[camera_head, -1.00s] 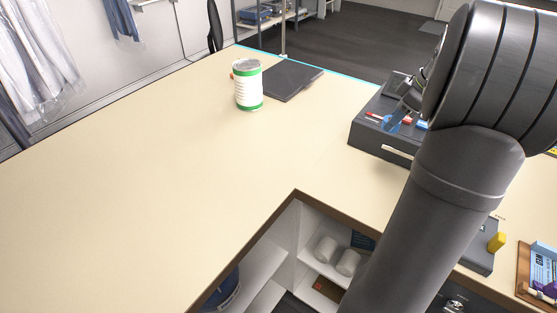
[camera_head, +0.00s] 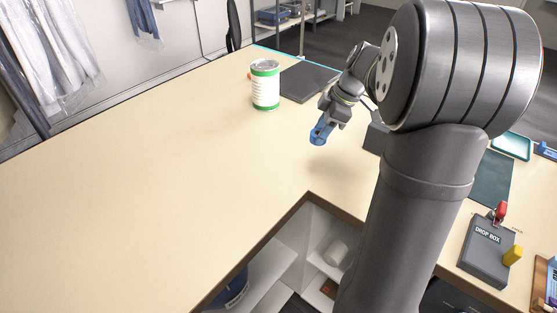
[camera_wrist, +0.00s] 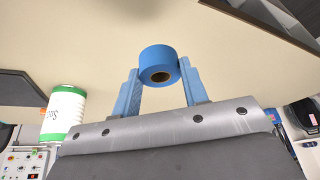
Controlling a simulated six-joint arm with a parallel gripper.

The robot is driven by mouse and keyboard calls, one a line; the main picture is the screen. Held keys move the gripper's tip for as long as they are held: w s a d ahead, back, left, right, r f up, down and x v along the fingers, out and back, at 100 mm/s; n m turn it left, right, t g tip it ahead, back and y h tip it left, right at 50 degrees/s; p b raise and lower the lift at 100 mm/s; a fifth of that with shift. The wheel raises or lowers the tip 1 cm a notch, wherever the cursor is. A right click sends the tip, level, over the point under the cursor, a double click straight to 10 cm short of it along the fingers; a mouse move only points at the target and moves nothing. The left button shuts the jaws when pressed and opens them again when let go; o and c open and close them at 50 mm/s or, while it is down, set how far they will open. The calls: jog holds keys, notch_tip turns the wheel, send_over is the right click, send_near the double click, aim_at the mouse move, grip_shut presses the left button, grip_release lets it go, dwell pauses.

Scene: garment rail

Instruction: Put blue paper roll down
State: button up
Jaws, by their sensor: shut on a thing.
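The blue paper roll (camera_wrist: 158,60) is between the two blue fingertips of my gripper (camera_wrist: 159,75) in the wrist view, its dark core hole facing the camera. In the head view my gripper (camera_head: 321,131) is above the cream counter (camera_head: 190,150), right of the green-and-white canister. The roll there blends with the blue fingers. A shadow lies on the counter below, so the gripper seems to be held above the surface. My gripper is shut on the roll.
The green-and-white canister (camera_head: 265,86) stands near the far edge, beside a dark flat pad (camera_head: 308,82). A grey drop box (camera_head: 487,251) is at lower right. The counter has an inner corner with shelves (camera_head: 325,245) below. The counter's left part is clear.

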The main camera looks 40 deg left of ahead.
jog(key=s+a+f, duration=0.1)
jog(key=a+f, duration=0.1)
jog(key=a, duration=0.1)
jog(key=s+a+f, duration=0.1)
jog(key=a+f, duration=0.1)
jog(key=a, duration=0.2)
jog(key=s+a+f, duration=0.1)
jog(key=a+f, duration=0.2)
jog(key=a, duration=0.1)
jog(key=shift+s+f, duration=0.1)
jog(key=shift+s, duration=0.05)
jog(key=shift+f, duration=2.05)
jog(key=shift+f, duration=0.15)
jog(key=o, duration=1)
jog(key=shift+c, duration=0.2)
jog(key=v, duration=1.2)
